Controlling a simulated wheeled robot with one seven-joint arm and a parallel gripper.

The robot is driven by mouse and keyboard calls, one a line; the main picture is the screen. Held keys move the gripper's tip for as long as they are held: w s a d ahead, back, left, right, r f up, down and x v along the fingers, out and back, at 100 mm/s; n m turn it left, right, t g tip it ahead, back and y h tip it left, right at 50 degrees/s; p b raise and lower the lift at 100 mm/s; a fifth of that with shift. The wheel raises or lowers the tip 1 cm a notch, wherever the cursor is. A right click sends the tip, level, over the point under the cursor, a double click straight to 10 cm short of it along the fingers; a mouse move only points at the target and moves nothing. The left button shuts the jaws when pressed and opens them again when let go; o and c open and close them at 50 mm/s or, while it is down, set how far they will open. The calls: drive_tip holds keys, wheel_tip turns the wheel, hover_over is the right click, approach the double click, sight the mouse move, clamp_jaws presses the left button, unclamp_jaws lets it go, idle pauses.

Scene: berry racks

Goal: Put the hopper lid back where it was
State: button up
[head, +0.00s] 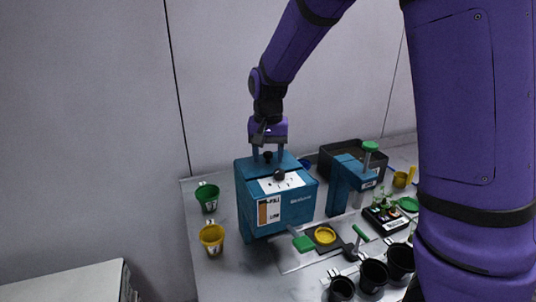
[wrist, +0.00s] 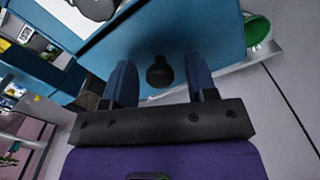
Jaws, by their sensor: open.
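The teal machine (head: 285,210) stands on the table with a white dial panel on its sloped front. A flat teal lid (head: 246,168) lies on its top, with a small black knob (head: 268,155). In the wrist view the lid (wrist: 200,35) fills the upper middle and its knob (wrist: 159,72) stands up from it. My gripper (head: 268,154) is over the lid, pointing down, its fingers apart on either side of the knob. In the wrist view my gripper (wrist: 162,82) shows gaps on both sides of the knob. The lid's seating underneath is hidden.
A green cup (head: 207,197) and a yellow cup (head: 212,238) stand left of the machine. A second teal device (head: 345,185) and a black bin (head: 352,150) stand to its right. Black cups (head: 373,277) line the front. A yellow disc (head: 325,236) lies on a mat.

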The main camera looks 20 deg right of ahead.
sight(268, 153)
wheel_tip(268, 153, up, 12)
drive_tip(key=s+d+r+n+t, duration=0.1)
drive_tip(key=s+d+n+t, duration=0.1)
drive_tip(key=s, duration=1.1)
drive_tip(key=s+d+r+n+t, duration=0.1)
drive_tip(key=s+d, duration=0.4)
drive_tip(key=s, duration=0.9)
drive_tip(key=shift+n+t, duration=0.8)
drive_tip(key=shift+t, duration=0.3)
